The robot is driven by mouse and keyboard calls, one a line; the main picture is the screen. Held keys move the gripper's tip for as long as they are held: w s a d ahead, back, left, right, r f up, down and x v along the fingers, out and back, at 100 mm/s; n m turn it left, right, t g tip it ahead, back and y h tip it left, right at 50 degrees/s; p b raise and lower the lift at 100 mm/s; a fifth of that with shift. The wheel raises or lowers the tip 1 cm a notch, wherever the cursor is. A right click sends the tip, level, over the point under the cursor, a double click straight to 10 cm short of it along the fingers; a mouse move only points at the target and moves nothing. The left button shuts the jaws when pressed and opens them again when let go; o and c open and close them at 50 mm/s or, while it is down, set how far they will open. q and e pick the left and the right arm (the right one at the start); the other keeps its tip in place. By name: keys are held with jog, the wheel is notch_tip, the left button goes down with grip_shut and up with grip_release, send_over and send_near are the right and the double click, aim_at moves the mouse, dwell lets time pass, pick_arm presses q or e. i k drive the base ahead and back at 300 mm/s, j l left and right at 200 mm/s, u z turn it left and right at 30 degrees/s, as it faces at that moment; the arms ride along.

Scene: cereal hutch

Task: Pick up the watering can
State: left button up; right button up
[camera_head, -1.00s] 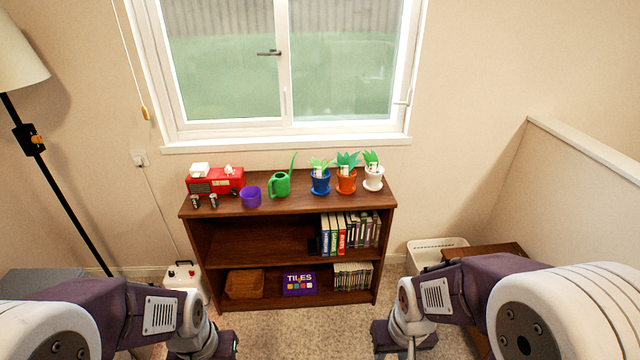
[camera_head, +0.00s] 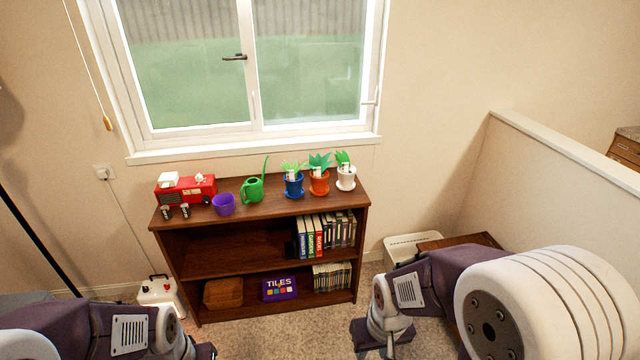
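The green watering can (camera_head: 253,190) stands upright on top of the brown shelf (camera_head: 335,193), between a purple pot (camera_head: 223,204) and a blue potted plant (camera_head: 293,182). Its thin spout points up to the right and its handle is on the left. My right gripper (camera_head: 385,345) is low at the bottom of the view, in front of the shelf and well apart from the can. My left gripper (camera_head: 203,352) is at the bottom edge, mostly cut off. The fingers of both are too hidden to tell open from shut.
A window (camera_head: 245,70) is behind. A white basket (camera_head: 405,250) and a low wall (camera_head: 560,190) are at right. Carpet lies in front.

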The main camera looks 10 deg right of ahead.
aim_at(253, 187)
jog(key=i+j+z, duration=1.2)
jog(key=j, duration=0.35)
jog(key=i+j+z, duration=0.2)
jog(key=j, duration=0.2)
jog(key=i+j+z, duration=0.1)
jog(key=j+z, duration=0.15)
jog(key=j, duration=0.2)
